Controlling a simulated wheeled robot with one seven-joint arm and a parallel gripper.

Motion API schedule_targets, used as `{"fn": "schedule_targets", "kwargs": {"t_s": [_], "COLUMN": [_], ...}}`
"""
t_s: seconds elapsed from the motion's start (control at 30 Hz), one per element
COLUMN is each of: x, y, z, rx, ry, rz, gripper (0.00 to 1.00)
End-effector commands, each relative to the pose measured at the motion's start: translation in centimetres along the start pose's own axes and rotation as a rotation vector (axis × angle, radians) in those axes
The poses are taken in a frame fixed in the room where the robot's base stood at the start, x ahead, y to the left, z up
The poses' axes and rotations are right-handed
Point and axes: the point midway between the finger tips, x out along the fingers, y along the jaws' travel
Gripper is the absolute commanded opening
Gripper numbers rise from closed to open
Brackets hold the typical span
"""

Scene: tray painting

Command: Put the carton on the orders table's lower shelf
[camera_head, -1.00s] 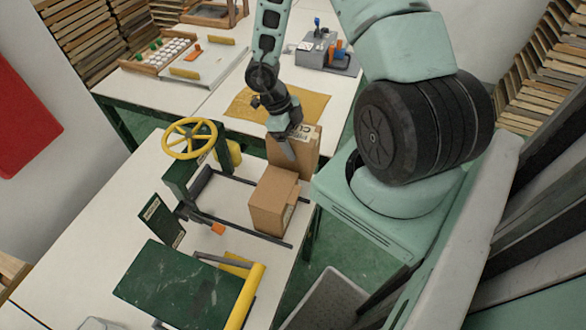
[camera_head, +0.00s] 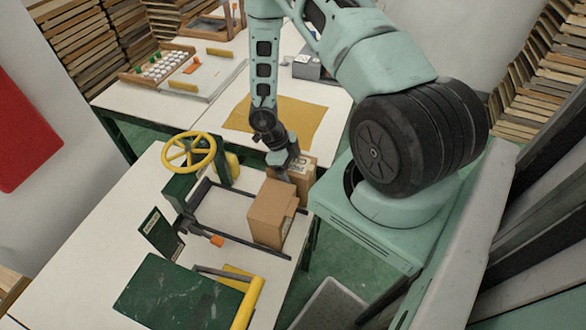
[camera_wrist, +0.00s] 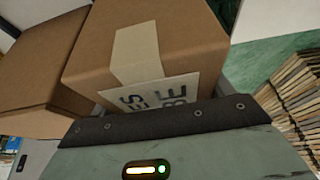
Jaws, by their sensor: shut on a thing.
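A brown cardboard carton (camera_head: 304,172) with a pale label stands behind another brown box near the right edge of the near table. My gripper (camera_head: 283,170) is at its top and shut on it; my wrist hides part of the carton. In the wrist view the carton (camera_wrist: 190,35) fills the upper middle, with pale tape and a dark-lettered label against the dark jaw (camera_wrist: 160,122). I cannot tell whether the carton's base touches anything. No lower shelf shows clearly.
The second brown box (camera_head: 268,214) stands close in front of the carton. A yellow handwheel (camera_head: 189,152) on a green frame is to its left. The far table holds a yellow sheet (camera_head: 295,118) and a tray (camera_head: 200,75). Green floor (camera_head: 345,255) shows to the right.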

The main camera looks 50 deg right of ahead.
Motion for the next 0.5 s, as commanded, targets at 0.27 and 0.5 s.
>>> {"fn": "schedule_targets", "kwargs": {"t_s": [0.27, 0.5], "x": [0.16, -0.72], "y": [0.01, -0.02], "z": [0.06, 0.07], "rx": [0.000, 0.002], "ry": [0.000, -0.003], "rz": [0.000, 0.001], "gripper": [1.00, 1.00]}}
